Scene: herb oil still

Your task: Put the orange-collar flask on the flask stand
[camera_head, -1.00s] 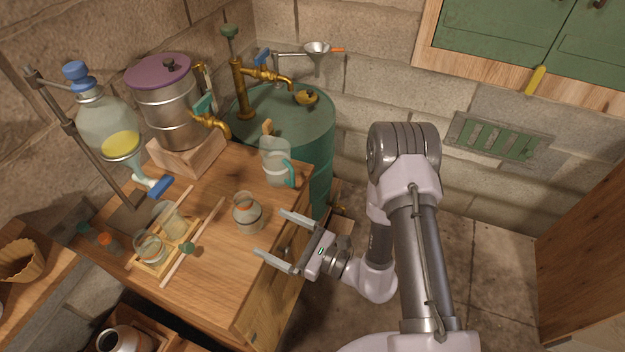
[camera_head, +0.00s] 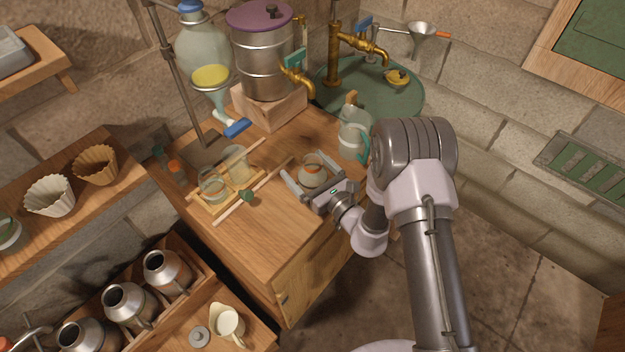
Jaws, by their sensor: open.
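A glass jug (camera_head: 353,140) stands close behind my gripper. A green-knobbed rod (camera_head: 246,196) lies by the rack. A steel still (camera_head: 263,62) on a wooden block and a hanging glass funnel (camera_head: 201,58) stand behind. The bench front (camera_head: 262,232) is clear.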

